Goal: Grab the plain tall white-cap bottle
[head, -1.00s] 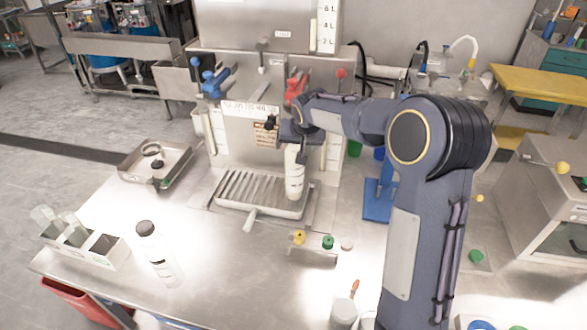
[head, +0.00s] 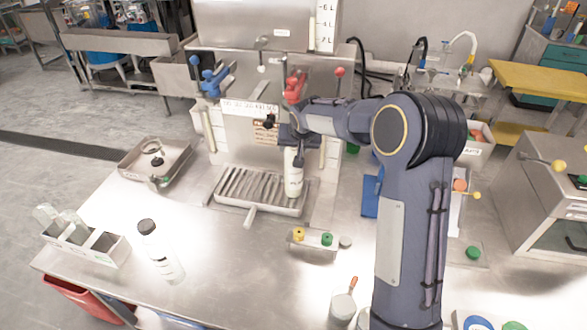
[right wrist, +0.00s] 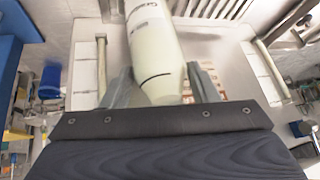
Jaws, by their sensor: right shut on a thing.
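A tall, pale white bottle (head: 293,182) stands nearly upright over the ribbed drip tray of the steel machine. My right gripper (head: 299,150) is shut on it near its upper end. In the right wrist view the bottle (right wrist: 153,45) lies between the two fingers (right wrist: 158,88), with small print and a dark line on its side. Its cap is hidden or cannot be made out. Whether its base touches the tray is unclear. Another bottle, with a dark cap (head: 146,226), stands at the front left, apart from my gripper. My left gripper is not in view.
The drip tray (head: 232,205) lies under the held bottle. A small rack with yellow and green caps (head: 314,240) stands in front. The table between is mostly clear.

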